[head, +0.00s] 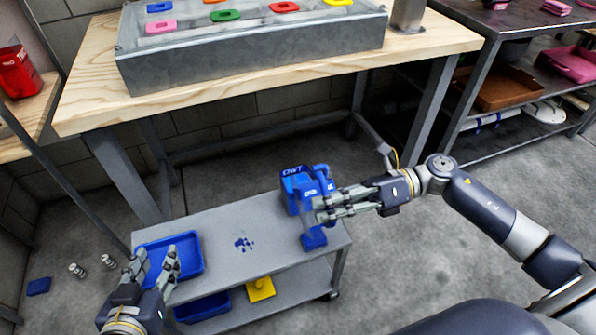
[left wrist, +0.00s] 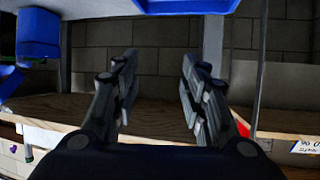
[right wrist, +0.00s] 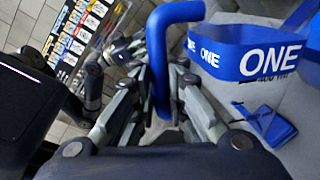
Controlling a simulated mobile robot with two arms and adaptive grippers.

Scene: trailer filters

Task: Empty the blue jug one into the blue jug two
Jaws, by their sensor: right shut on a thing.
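Blue jug one (head: 315,186) stands roughly upright over the right end of the grey cart, with a blue rim band, a clear body and a blue base. I cannot tell whether its base touches the cart. The right wrist view shows its "ONE" band (right wrist: 245,55) and blue handle (right wrist: 160,60). My right gripper (head: 322,209) is shut on that handle. A second blue container (head: 290,188), possibly blue jug two, is close behind it, partly hidden.
The grey cart (head: 215,228) holds a blue tray (head: 190,243) at left and blue specks (head: 243,243) mid-top. A yellow item (head: 261,288) is on its lower shelf. A wooden workbench (head: 90,90) with a metal box (head: 255,60) stands behind.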

